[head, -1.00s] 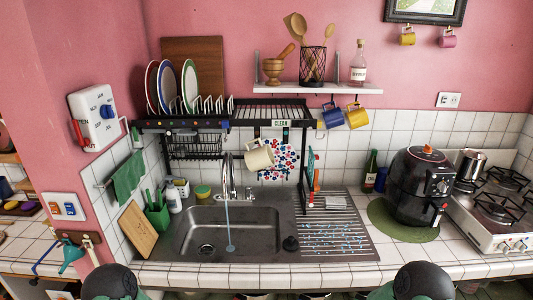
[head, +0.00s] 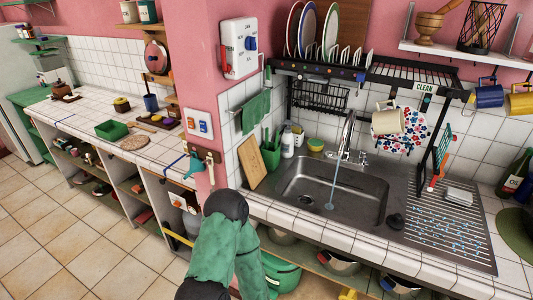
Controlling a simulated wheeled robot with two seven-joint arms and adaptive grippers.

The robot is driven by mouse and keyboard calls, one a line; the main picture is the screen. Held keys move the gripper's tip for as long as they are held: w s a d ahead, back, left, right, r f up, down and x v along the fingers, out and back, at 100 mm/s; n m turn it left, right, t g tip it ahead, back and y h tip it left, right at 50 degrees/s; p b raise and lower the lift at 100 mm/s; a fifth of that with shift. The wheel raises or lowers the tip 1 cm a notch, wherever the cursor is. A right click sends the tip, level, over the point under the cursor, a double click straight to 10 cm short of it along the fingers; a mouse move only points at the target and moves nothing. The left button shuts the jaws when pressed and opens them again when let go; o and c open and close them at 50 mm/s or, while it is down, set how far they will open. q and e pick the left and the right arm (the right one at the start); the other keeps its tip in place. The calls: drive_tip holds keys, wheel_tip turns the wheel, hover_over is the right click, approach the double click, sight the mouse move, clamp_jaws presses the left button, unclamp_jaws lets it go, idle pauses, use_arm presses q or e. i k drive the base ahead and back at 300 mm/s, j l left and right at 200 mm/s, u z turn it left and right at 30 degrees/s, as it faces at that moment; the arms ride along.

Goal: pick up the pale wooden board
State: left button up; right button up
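The pale wooden board (head: 252,162) leans tilted against the tiled wall, at the left end of the sink counter. It stands left of the green utensil holder (head: 271,153), and its whole face shows. One of my arms, with green and black links, shows at the bottom middle, below and in front of the board. Neither of my grippers is in view.
The sink (head: 333,195) with running water is right of the board. A dish rack (head: 375,78) stands over it. A green towel (head: 255,112) hangs above the board. A pink wall corner (head: 193,80) separates this counter from the long left counter (head: 105,120).

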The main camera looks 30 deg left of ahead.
sight(249, 152)
drive_tip(key=j+z, duration=0.2)
drive_tip(key=j, duration=0.95)
drive_tip(key=k+j+z, duration=0.2)
drive_tip(key=j, duration=0.9)
drive_tip(key=i+j, duration=0.05)
drive_tip(key=i, duration=0.05)
